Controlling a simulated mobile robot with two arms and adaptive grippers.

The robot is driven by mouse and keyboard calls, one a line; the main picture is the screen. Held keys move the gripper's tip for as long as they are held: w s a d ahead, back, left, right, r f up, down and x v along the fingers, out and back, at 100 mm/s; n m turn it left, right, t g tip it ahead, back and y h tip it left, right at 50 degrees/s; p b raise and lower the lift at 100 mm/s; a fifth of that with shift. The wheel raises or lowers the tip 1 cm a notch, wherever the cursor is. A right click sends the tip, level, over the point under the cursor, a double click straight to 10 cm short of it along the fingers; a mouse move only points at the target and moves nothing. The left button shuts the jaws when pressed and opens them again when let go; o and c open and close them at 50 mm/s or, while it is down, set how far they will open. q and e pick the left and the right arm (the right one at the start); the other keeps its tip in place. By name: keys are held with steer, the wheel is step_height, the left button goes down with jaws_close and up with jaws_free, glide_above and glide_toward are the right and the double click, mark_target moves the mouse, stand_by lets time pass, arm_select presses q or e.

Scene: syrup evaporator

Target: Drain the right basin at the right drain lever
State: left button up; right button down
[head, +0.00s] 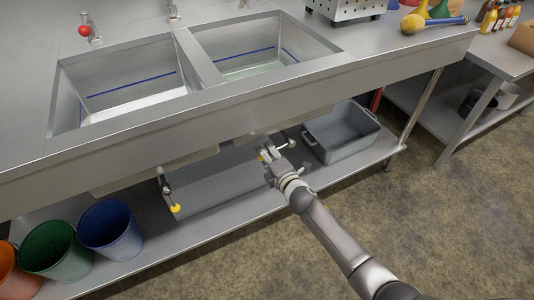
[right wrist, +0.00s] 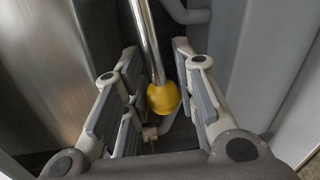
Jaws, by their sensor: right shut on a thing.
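The right basin (head: 232,42) is a steel sink with a blue line around its walls and a pale greenish bottom. The right drain lever (right wrist: 146,40) is a metal rod ending in a yellow knob (right wrist: 163,98), under the counter below that basin. My right gripper (head: 271,163) reaches under the counter edge and is shut on the lever at its knob, which sits between the fingers in the right wrist view. In the head view the gripper mostly hides the knob. My left gripper is not in view.
The left basin (head: 72,88) and another yellow-knobbed lever (head: 174,208) are to the left. A grey bin (head: 345,150) stands on the lower shelf right of my gripper. Coloured buckets (head: 110,228) stand at lower left. The floor in front is clear.

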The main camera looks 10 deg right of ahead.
stand_by(0.3)
steer(key=c, duration=1.2)
jaws_free()
steer(key=shift+c, duration=0.2)
steer(key=v, duration=1.2)
steer(key=shift+d, duration=0.1)
